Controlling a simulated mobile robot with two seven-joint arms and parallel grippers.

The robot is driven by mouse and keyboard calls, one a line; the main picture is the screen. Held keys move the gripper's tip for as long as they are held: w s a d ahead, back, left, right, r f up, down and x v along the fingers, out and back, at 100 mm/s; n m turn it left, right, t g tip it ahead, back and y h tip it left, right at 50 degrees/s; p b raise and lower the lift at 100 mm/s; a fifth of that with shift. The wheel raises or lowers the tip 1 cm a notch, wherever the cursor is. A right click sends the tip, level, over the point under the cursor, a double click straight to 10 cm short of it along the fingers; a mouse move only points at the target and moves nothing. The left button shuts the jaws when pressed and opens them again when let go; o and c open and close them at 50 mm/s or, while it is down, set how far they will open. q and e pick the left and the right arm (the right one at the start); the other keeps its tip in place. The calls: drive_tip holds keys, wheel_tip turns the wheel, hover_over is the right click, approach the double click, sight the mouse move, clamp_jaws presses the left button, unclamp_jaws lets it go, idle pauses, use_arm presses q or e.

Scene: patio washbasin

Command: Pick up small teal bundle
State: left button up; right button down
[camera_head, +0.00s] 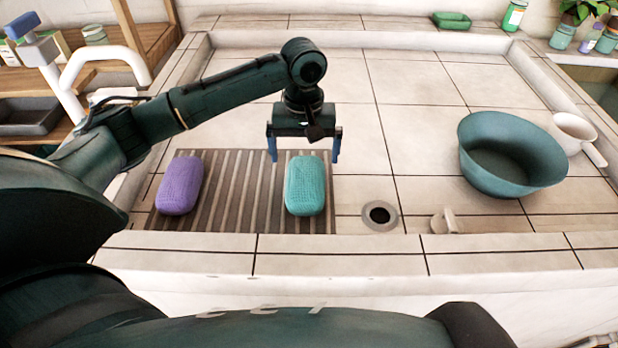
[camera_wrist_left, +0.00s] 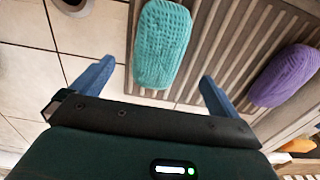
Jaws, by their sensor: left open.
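The small teal bundle (camera_head: 306,186) lies on the right part of a ridged grey-brown drain mat in the head view. It also shows in the left wrist view (camera_wrist_left: 162,45), ahead of and between my fingers. My left gripper (camera_head: 304,158) is open, its two blue fingers pointing down on either side of the bundle's far end. In the left wrist view the gripper (camera_wrist_left: 155,85) is empty, and the bundle appears apart from both fingers. My right gripper does not show.
A purple bundle (camera_head: 180,182) lies on the left of the mat (camera_head: 238,200). A drain hole (camera_head: 381,215) and a small beige object (camera_head: 444,221) are right of the mat. A teal basin (camera_head: 512,178) and white cup (camera_head: 574,130) stand farther right. The tiled middle is clear.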

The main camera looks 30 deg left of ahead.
sight(305, 175)
use_arm(q)
wheel_tip(305, 175, down, 5)
drive_tip(key=shift+r, duration=0.1)
drive_tip(key=shift+w+a+f+b, duration=0.1)
drive_tip(key=shift+f+b, duration=0.1)
drive_tip(key=shift+f, duration=0.7)
drive_tip(key=shift+w+d+f+b, duration=0.1)
drive_tip(key=shift+w+f+b, duration=0.1)
drive_tip(key=shift+f, duration=0.65)
drive_tip(key=shift+w+a+f+b, duration=0.1)
drive_tip(key=shift+f+b, duration=0.1)
drive_tip(key=shift+f, duration=0.7)
drive_tip(key=shift+c, duration=0.4)
drive_tip(key=c, duration=1)
drive_tip(key=shift+o, duration=0.2)
drive_tip(key=shift+r, duration=0.1)
